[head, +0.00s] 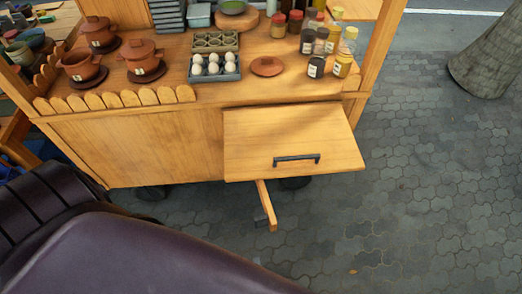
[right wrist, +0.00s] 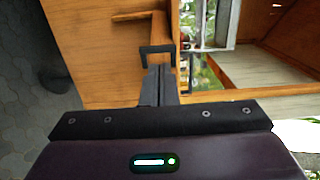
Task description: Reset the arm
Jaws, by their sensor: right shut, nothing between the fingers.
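My right gripper (right wrist: 159,72) shows in the right wrist view with its two dark fingers together and nothing between them. Its tips are close to a black handle (right wrist: 146,48) on a wooden panel; I cannot tell whether they touch it. In the head view, a wooden front panel (head: 265,135) with a black bar handle (head: 297,159) stands out from the cart's lower front on the right. I cannot make out the right gripper's fingertips in the head view. My left gripper is not in view.
The wooden cart (head: 140,150) carries clay pots (head: 145,57), an egg tray (head: 215,68), a clay lid (head: 267,66) and several spice jars (head: 316,66) on top. Paved ground (head: 430,200) is clear at the right, with a tree trunk (head: 488,62) at the far right.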

